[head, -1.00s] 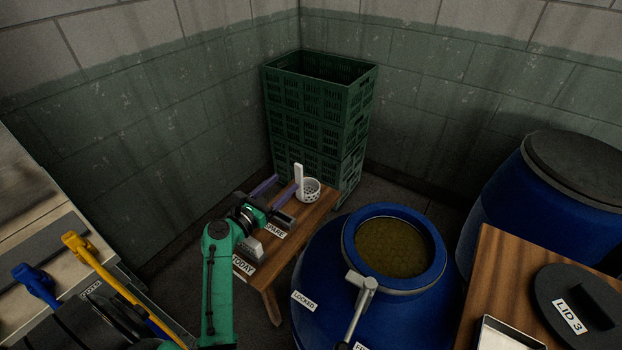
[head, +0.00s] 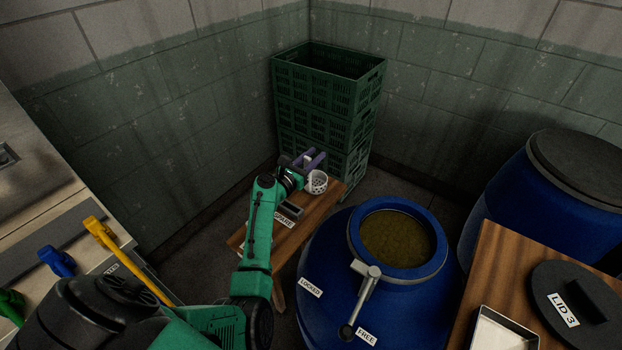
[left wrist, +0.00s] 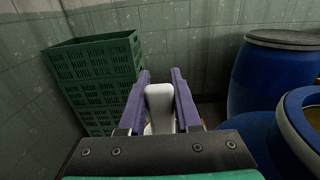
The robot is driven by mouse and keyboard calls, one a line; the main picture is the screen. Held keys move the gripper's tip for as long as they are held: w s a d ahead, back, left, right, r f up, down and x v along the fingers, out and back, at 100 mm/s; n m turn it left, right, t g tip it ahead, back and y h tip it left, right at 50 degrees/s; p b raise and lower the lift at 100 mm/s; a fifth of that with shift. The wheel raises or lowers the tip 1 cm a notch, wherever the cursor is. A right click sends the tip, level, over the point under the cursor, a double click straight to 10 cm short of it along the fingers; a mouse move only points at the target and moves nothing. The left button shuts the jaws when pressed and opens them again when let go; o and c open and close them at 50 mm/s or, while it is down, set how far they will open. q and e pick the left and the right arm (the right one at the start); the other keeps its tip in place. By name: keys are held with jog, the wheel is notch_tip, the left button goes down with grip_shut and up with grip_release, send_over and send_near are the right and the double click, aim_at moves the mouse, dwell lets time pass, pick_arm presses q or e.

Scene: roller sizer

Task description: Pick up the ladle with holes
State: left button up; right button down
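The white ladle with holes stands upright on a small wooden table. Its round perforated cup (head: 317,182) shows in the head view, and its white handle (left wrist: 159,104) shows in the left wrist view. My left gripper (head: 313,158) has its two purple fingers on either side of the handle. The fingers look open around it, with slim gaps beside the handle; I cannot see a firm grip. The cup is mostly hidden behind the handle and gripper in the left wrist view. My right gripper is not in view.
The small table (head: 318,208) bears a SPARE label (head: 284,219). Green stacked crates (head: 326,100) stand close behind it. An open blue barrel (head: 330,260) with brownish liquid stands to its right. A wooden table (head: 494,262) with a LID 3 lid (head: 577,306) is at right.

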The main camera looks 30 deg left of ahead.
pick_arm(q)
grip_shut()
notch_tip(320, 180, up, 20)
jog(key=p, duration=0.2)
jog(key=shift+d, duration=0.1)
